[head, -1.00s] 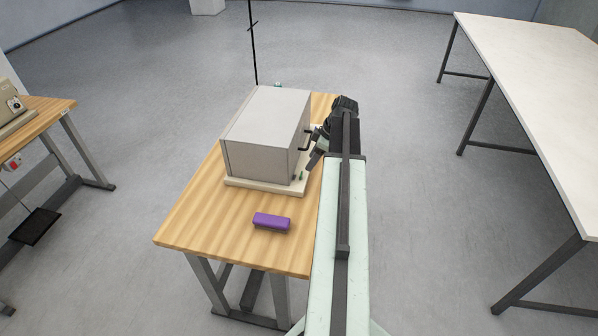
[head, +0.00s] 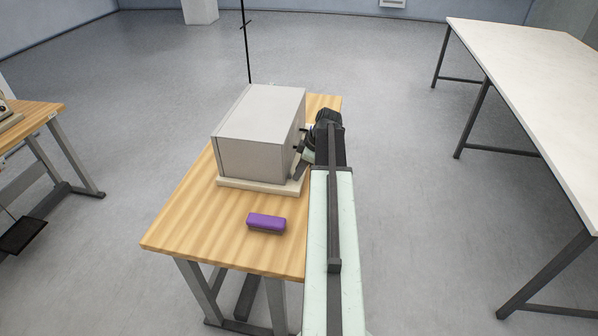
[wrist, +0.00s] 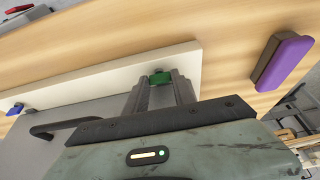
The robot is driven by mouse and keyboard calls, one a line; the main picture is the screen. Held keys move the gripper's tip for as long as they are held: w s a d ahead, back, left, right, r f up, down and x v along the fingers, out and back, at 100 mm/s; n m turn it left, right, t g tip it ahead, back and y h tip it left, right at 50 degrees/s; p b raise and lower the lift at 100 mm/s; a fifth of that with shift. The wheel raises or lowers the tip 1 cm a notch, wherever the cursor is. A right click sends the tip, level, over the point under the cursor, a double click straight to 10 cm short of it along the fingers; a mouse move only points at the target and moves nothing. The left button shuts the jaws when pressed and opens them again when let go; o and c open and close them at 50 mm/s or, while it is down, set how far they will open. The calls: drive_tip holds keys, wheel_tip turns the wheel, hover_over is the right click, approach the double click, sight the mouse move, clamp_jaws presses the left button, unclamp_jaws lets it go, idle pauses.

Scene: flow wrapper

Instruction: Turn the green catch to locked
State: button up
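The green catch (wrist: 160,78) shows in the wrist view between the two fingertips of my gripper (wrist: 161,88), near the edge of the cream base plate (wrist: 100,75). The fingers stand apart, one on each side of it. The catch fills most of the gap, and I cannot tell if the fingers press on it. In the head view my gripper (head: 300,165) is at the right side of the grey machine box (head: 258,158), low by its base. The catch is hidden there. Whether it is at locked cannot be read.
A purple block (head: 266,222) lies on the wooden table (head: 200,225) in front of the machine; it also shows in the wrist view (wrist: 285,60). A dark bar handle (wrist: 65,128) and a blue part (wrist: 15,108) lie left of my fingers.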

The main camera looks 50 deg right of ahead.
clamp_jaws()
drive_tip(key=shift+m, duration=0.4)
drive_tip(key=m+h, duration=0.1)
drive_tip(key=m, duration=0.1)
drive_tip(key=shift+a+m, duration=0.2)
drive_tip(key=shift+m, duration=0.2)
drive_tip(key=shift+m+t+h, duration=0.3)
drive_tip(key=shift+m+h, duration=0.6)
drive_tip(key=shift+m, duration=0.9)
drive_tip(key=o, duration=1)
unclamp_jaws()
drive_tip(key=shift+o, duration=0.2)
